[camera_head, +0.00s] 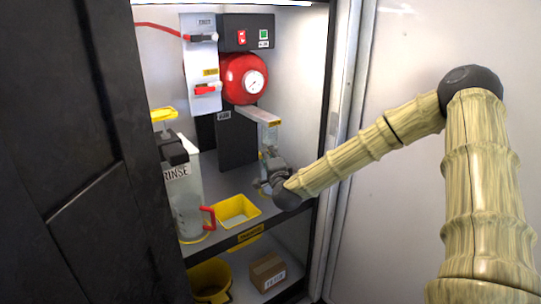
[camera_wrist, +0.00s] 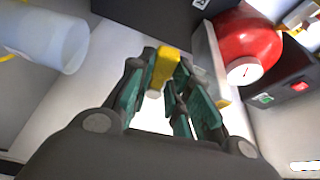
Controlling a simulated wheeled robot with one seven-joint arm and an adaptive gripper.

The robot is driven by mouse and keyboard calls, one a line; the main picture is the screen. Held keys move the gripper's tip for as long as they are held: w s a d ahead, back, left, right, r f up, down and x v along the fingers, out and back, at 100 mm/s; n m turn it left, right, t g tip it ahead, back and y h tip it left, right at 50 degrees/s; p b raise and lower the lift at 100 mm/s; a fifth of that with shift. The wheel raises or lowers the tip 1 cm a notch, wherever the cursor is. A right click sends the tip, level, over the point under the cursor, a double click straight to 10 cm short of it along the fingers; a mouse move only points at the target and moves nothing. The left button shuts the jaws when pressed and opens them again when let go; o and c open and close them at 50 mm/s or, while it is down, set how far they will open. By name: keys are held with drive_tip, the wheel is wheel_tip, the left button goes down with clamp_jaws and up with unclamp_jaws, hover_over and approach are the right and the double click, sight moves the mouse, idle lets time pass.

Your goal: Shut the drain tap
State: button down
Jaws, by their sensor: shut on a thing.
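A yellow handle (camera_wrist: 165,65), seemingly that of the drain tap, stands between my fingers in the wrist view. My gripper (camera_wrist: 160,88) is shut on it, with a finger on either side. In the head view my gripper (camera_head: 264,182) is inside the cabinet, below a grey bracket (camera_head: 259,116) with a yellow label. A bit of yellow (camera_head: 262,155) shows just above the fingers there. The tap's body is mostly hidden by my gripper, and I cannot read the handle's angle well.
A jug (camera_head: 188,216) with a red handle and a yellow tray (camera_head: 237,211) stand on the shelf. A yellow bucket (camera_head: 211,279) and a carton (camera_head: 267,271) are below.

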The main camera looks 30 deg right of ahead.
drive_tip(key=shift+d+r+m, duration=0.1)
drive_tip(key=shift+r+m, duration=0.15)
drive_tip(key=shift+m, duration=0.35)
drive_tip(key=c, duration=1.3)
unclamp_jaws()
drive_tip(key=shift+d, duration=0.1)
drive_tip(key=shift+s, duration=0.1)
